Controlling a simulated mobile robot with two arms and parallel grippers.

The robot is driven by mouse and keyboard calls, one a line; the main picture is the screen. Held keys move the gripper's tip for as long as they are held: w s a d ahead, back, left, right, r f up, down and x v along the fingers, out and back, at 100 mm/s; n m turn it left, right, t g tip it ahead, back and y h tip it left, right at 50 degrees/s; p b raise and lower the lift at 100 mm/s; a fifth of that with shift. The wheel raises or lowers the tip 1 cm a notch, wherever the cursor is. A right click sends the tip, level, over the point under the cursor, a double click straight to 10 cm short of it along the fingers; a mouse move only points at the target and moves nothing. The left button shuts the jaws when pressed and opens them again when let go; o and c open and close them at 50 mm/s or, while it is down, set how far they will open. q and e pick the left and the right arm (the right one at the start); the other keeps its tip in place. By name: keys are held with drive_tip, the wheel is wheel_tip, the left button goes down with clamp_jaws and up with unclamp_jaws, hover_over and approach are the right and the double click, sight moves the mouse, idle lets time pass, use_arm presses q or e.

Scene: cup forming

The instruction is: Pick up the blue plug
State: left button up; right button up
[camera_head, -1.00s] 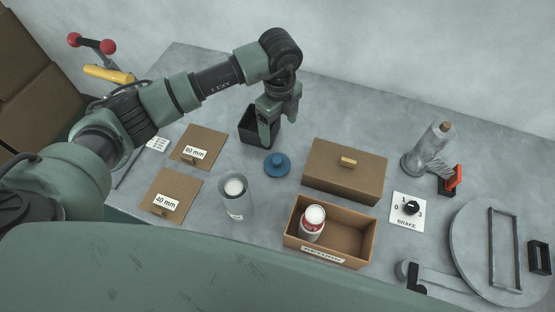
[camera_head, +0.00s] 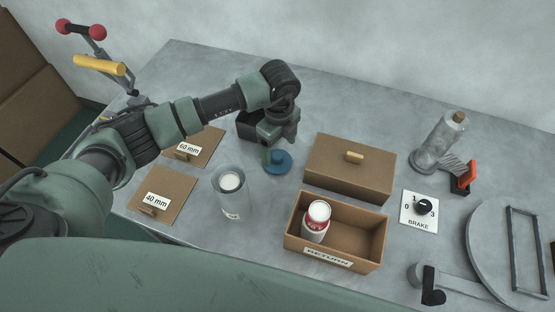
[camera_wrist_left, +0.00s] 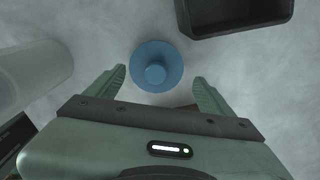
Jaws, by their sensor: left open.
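The blue plug (camera_head: 278,162) is a round disc with a small knob on top, lying on the grey table. In the left wrist view the plug (camera_wrist_left: 156,68) sits just ahead of and between my two fingers. My left gripper (camera_head: 273,148) is right above the plug in the head view and partly covers its far side. In the wrist view the left gripper (camera_wrist_left: 160,85) is open and empty, its fingers apart on either side of the knob's line. My right gripper is not in view.
A black bin (camera_head: 247,124) stands just behind the plug. A metal cup (camera_head: 233,205) is at its front left. A closed cardboard box (camera_head: 340,180) is at right, with an open box (camera_head: 292,228) holding a red-and-white can (camera_head: 317,222) in front.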

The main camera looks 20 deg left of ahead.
sight(277, 156)
use_arm(q)
drive_tip(key=f, duration=0.1)
drive_tip(key=f+p, duration=0.1)
drive_tip(key=f, duration=0.1)
drive_tip(key=shift+s+a+f, duration=0.1)
drive_tip(key=shift+s+f, duration=0.2)
drive_tip(key=shift+s, duration=0.05)
drive_tip(key=shift+f, duration=0.4)
drive_tip(key=c, duration=1)
wheel_tip(277, 156, up, 20)
drive_tip(key=b, duration=0.3)
